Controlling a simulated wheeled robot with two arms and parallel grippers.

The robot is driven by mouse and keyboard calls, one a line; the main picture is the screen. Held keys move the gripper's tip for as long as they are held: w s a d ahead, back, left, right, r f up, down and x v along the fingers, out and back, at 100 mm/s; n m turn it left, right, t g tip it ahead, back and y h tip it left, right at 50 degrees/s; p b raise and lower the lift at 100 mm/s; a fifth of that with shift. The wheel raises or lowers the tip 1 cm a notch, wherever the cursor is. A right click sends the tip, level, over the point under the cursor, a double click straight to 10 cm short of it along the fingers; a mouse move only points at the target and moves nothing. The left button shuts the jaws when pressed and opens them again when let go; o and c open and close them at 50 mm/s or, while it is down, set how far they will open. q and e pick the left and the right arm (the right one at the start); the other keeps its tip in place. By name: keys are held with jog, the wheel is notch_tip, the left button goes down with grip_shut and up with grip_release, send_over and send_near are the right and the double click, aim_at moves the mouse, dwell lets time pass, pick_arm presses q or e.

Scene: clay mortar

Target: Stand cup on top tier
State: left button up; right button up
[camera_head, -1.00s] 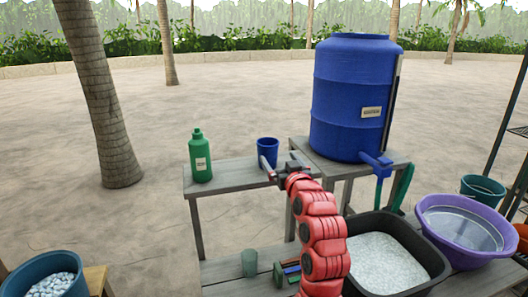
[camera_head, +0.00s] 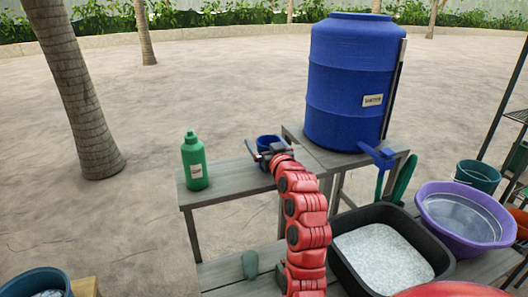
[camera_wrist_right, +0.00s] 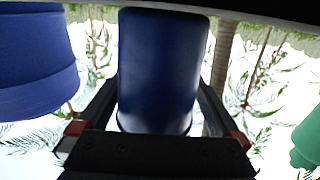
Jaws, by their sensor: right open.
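The blue cup (camera_head: 268,139) is upright on the top tier (camera_head: 230,177) of the grey two-tier bench, with its rim showing above my right gripper (camera_head: 270,153). The right gripper is open, one finger on each side of the cup. In the right wrist view the cup (camera_wrist_right: 160,70) fills the gap between the fingers. That view is upside down, and I cannot tell whether the fingers touch the cup. The cup's lower front is hidden by the gripper in the head view. My left gripper is not in view.
A green bottle (camera_head: 194,163) stands left of the cup. A large blue tank (camera_head: 350,85) with a tap stands behind right. A small greenish cup (camera_head: 250,264) is on the lower tier. A black tub (camera_head: 345,262) and purple basin (camera_head: 435,220) are at right.

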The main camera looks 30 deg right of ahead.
jog(key=shift+d+f, duration=0.2)
jog(key=shift+d, duration=0.05)
jog(key=c, duration=0.3)
jog(key=shift+w+f, duration=0.1)
jog(key=shift+w, duration=0.05)
jog(key=shift+c, duration=1.4)
jog(key=c, duration=0.7)
